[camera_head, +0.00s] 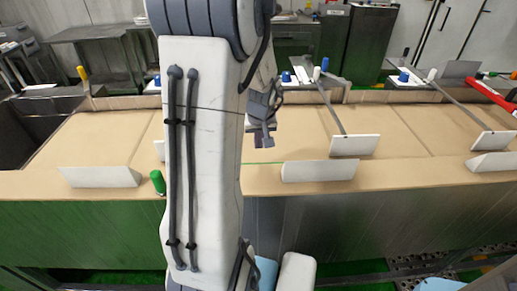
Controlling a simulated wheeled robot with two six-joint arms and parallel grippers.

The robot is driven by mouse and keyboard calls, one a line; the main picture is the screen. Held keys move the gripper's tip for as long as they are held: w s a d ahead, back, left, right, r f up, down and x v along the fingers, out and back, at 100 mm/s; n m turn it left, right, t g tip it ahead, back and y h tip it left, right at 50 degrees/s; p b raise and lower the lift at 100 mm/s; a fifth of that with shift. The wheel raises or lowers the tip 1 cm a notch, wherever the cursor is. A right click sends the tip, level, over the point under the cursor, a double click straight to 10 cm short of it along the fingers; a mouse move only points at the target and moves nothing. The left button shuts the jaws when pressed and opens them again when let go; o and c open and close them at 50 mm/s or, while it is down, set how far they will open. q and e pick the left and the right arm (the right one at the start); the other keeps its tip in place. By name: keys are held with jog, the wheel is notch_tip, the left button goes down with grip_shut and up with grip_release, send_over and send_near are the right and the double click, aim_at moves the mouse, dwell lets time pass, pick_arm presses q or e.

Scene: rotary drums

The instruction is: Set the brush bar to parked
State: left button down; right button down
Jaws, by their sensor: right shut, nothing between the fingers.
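Two thin grey bars cross the tan bed, one mid-right (330,105) with a white plate (354,145) at its near end. The other bar (460,104) is farther right, with a white plate (493,141) at its near end. I cannot tell which part is the brush bar of the task. My right gripper (265,137) is shut and empty, above the bed, left of the mid-right bar and apart from it. My large white arm hides the middle of the bed. My left gripper is not in view.
White wedge blocks (320,171) stand along the bed's front ledge, another at the left (100,177). A green knob (158,182) sits beside my arm. Blue and white knobs (316,73) stand at the back edge. A red bar (490,95) is far right.

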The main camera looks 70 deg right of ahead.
jog(key=v, duration=0.6)
dwell(0.4)
